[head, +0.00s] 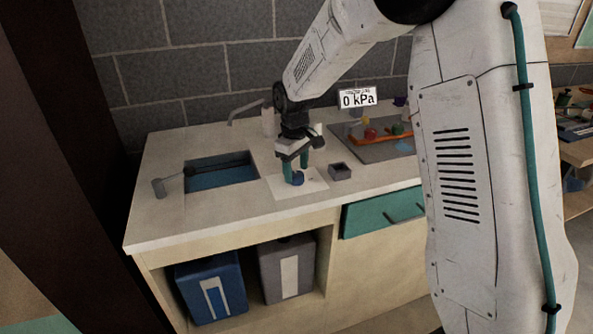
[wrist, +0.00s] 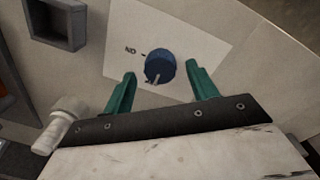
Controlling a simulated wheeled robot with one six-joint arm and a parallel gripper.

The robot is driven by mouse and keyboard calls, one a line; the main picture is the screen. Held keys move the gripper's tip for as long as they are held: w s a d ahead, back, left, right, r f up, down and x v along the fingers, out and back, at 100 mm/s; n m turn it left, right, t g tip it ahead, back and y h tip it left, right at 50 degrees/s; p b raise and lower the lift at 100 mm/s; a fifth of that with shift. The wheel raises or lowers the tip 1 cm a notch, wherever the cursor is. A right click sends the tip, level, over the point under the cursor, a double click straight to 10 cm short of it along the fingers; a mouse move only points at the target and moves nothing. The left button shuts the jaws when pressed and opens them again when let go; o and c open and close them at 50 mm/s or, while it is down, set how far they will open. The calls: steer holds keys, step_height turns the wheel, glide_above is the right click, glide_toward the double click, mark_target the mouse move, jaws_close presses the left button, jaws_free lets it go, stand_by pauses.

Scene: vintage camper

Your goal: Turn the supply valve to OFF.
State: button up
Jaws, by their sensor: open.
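The supply valve appears as a round blue knob (head: 298,179) on a white plate (head: 316,186) lying on the counter. In the wrist view the knob (wrist: 158,66) has a pale mark on its near edge, and the plate (wrist: 190,45) carries a small label, upside down, that appears to read ON, with a short tick beside the knob. My gripper (head: 296,166) is open just above the knob. In the wrist view its green fingers (wrist: 162,76) stand one on each side of the knob's near part, with visible gaps. I see no OFF label.
A small grey open box (head: 340,172) stands right of the plate. A sink (head: 222,172) lies to the left. A grey mat (head: 372,148) with colourful items is at the back right. A sign (head: 357,97) reads 0 kPa. Bins stand below the counter.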

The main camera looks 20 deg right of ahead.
mark_target(296, 175)
step_height(296, 175, up, 7)
steer(key=shift+s+a+f, duration=0.1)
steer(key=shift+a+f, duration=0.05)
stand_by(0.4)
steer(key=shift+s+m, duration=0.1)
steer(key=shift+m, duration=0.2)
steer(key=s+d+r+m, duration=0.1)
steer(key=s+r+m, duration=0.1)
steer(key=s, duration=1)
steer(key=s+d+r+m, duration=0.1)
steer(key=s+r+m, duration=0.1)
steer(key=s, duration=1.1)
steer(key=s+d+r+m+t, duration=0.1)
steer(key=s+r+m, duration=0.1)
steer(key=s, duration=1)
steer(key=shift+s+d+r, duration=0.25)
steer(key=shift+s+r, duration=0.05)
steer(key=shift+r, duration=0.6)
